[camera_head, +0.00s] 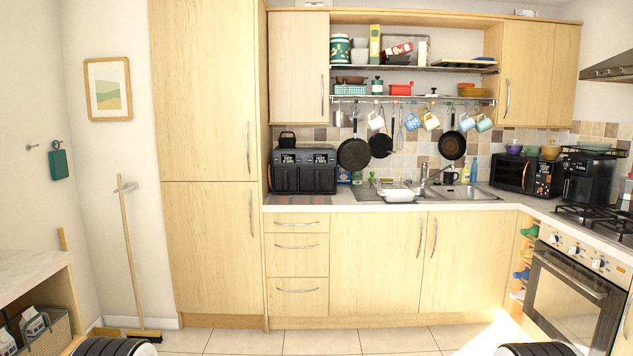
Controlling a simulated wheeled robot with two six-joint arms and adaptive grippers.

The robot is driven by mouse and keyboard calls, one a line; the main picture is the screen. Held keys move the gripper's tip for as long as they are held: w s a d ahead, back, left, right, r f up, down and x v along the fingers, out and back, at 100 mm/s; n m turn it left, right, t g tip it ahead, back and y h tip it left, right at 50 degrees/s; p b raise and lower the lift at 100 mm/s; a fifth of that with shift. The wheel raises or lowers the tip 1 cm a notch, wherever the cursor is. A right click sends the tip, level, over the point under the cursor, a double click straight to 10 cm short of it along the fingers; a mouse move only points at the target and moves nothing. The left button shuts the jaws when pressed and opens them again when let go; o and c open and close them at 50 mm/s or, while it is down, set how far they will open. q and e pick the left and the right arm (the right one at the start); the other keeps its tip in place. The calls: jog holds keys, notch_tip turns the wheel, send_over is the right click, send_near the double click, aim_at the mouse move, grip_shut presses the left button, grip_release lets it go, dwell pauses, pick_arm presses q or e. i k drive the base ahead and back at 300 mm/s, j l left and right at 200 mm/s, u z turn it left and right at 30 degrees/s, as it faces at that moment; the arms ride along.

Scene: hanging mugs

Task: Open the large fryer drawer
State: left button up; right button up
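A black two-drawer air fryer (304,172) stands on the counter left of the sink, with two drawer fronts side by side; both look shut. A second black fryer-like appliance (588,180) stands on the right counter next to the hob, and its front also looks closed. I cannot tell from this view which one has the large drawer. Neither gripper is in view. Only dark ribbed, rounded parts, likely of my own arms, show at the bottom edge, far from both appliances.
The counter (330,204) runs along the back wall, with a microwave (526,174) at right. Mugs and pans hang above. A broom (130,255) leans at left. The tiled floor (320,342) before the cabinets is clear.

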aim_at(317, 176)
jog(key=i, duration=1.7)
